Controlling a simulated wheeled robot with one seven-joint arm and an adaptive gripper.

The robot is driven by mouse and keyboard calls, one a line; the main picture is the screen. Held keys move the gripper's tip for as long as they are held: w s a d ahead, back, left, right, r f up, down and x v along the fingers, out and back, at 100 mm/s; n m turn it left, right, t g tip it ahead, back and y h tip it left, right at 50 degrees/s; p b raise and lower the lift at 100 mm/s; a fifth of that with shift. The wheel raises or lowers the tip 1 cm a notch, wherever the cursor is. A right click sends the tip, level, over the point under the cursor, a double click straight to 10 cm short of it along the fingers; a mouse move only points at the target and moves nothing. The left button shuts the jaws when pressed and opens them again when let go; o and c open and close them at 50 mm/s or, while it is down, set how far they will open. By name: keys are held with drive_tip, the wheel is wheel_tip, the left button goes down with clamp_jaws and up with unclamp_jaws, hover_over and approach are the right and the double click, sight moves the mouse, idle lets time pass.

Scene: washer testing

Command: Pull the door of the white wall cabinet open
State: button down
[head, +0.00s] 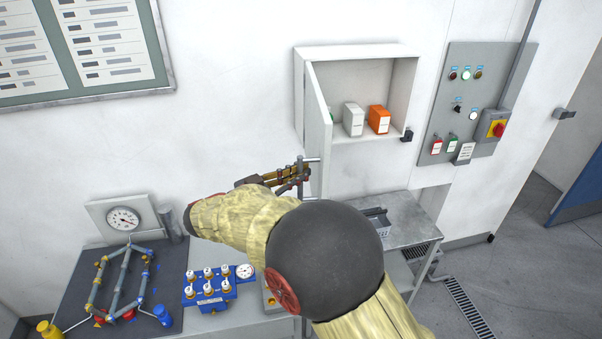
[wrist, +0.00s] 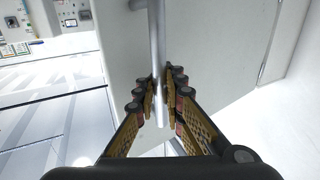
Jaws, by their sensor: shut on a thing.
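The white wall cabinet (head: 346,52) hangs on the wall in the head view. Its door (head: 318,110) is hinged on the left and stands wide open, swung out from the wall toward me. A grey box and an orange box (head: 379,119) show inside the cabinet. My gripper (head: 305,170) is at the door's lower free edge, with its fingers around the metal bar handle (head: 313,160). In the wrist view my gripper (wrist: 163,98) is shut on the upright bar handle (wrist: 158,60), in front of the white door panel (wrist: 215,50).
A control panel with a red switch (head: 498,129) is on the wall to the right. A bench with pipework (head: 130,280) and a blue valve block (head: 211,290) is below left. A metal table (head: 405,235) stands below the cabinet. Open floor lies at right.

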drive_tip(key=c, duration=2.3)
unclamp_jaws()
drive_tip(key=shift+s+f, duration=0.1)
drive_tip(key=shift+f, duration=0.1)
drive_tip(key=shift+o, duration=1.1)
drive_tip(key=shift+s+r, duration=0.15)
drive_tip(key=shift+o, duration=0.9)
drive_tip(key=v, duration=1.2)
